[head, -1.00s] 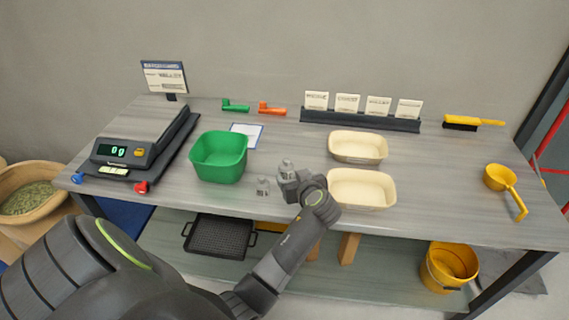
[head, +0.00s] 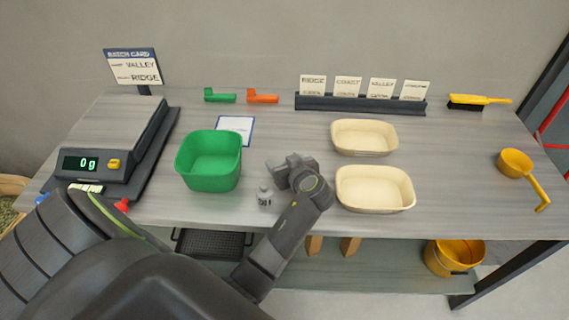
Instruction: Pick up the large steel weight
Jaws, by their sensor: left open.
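A small grey steel weight (head: 264,196) with a knob on top and a dark mark on its side stands upright on the table, between the green bin and my left gripper. My left gripper (head: 283,171) is open, just right of and beyond this weight, low over the table. A second weight that showed at the gripper earlier is not visible now; the gripper may hide it. I cannot tell which of the two is the large one. My right gripper is not in view.
A green bin (head: 209,162) stands left of the gripper, with a scale (head: 108,150) reading 0 g further left. Two cream trays (head: 375,189) (head: 364,138) stand close on the right. A yellow scoop (head: 516,163) lies far right. The table behind the gripper is mostly clear.

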